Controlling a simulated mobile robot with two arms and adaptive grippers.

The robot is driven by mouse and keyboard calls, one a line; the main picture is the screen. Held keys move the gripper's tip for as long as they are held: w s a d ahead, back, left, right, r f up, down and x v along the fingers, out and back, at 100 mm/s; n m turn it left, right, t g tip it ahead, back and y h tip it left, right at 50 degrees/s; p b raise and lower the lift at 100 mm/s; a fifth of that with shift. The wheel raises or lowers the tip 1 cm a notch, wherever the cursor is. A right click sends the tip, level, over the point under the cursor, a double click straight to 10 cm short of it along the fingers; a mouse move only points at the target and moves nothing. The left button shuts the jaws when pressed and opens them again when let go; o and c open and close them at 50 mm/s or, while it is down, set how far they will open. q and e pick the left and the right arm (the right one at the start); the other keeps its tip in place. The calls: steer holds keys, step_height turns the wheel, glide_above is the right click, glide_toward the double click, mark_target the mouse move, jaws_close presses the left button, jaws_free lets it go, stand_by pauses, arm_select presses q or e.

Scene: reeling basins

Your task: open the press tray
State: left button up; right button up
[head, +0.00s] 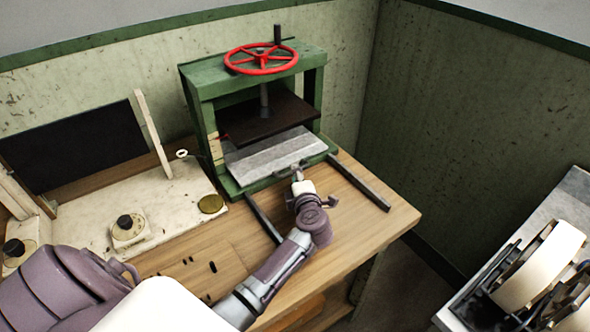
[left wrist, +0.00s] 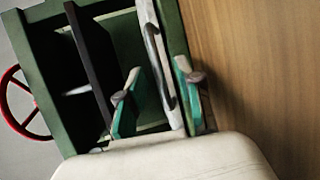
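The green press (head: 205,115) stands on the wooden bench against the back wall. Its press tray (head: 262,153), a flat pale grey plate, sits inside the frame under the dark pressing plate (head: 268,118). My left gripper (head: 297,172) is at the tray's front edge, by its handle. In the left wrist view the tray's front edge and its bar handle (left wrist: 155,52) run between the two green fingers of my left gripper (left wrist: 158,68). The fingers are apart, one on each side of the handle, with visible gaps. My right gripper is not in view.
Two dark rails (head: 358,183) reach forward from the press over the bench top (head: 375,225), with clear wood between and around them. A red handwheel (head: 262,58) tops the press. A pale basin unit (head: 180,205) with knobs stands left. A reel (head: 540,265) stands right.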

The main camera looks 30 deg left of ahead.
arm_select(q)
steer(key=shift+x, duration=1.05)
steer(key=shift+w+a, duration=0.2)
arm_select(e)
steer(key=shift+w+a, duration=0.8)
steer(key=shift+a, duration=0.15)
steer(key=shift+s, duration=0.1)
arm_select(q)
steer(key=shift+c, duration=0.3)
jaws_close()
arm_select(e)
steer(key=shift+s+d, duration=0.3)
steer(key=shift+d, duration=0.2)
